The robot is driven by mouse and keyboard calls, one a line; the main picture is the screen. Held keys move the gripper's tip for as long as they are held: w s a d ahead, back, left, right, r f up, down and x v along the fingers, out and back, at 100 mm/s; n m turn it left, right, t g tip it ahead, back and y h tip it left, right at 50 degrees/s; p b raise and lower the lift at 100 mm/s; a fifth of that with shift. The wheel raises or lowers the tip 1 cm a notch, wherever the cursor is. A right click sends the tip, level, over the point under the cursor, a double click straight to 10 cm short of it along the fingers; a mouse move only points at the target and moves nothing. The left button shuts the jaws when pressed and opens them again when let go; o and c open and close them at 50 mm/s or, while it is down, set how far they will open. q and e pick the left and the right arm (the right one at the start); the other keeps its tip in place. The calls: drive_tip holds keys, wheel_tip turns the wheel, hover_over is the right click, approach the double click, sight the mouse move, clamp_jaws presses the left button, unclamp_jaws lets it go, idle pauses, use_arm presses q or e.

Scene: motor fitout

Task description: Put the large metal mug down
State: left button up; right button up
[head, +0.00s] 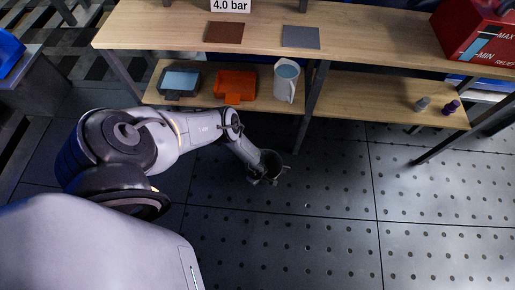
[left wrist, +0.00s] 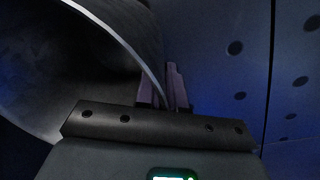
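The large metal mug (head: 271,160) is dark grey and shows in the head view in front of the shelf unit, over the dark floor. It is partly hidden by my left gripper (head: 260,174). In the left wrist view the mug (left wrist: 138,25) fills the upper left, with its open mouth and bright rim close to the camera. The rim runs down between the two fingers of my left gripper (left wrist: 164,92), which are closed on the mug's wall. I cannot tell whether the mug's base touches anything. My right gripper is not in view.
The upper shelf (head: 365,30) has a brown pad (head: 226,32), a grey pad (head: 300,37) and a red box (head: 475,30). The perforated floor (head: 330,215) is clear.

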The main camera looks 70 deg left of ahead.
use_arm(q)
drive_tip(key=o, duration=0.4)
drive_tip(key=shift+r, duration=0.1)
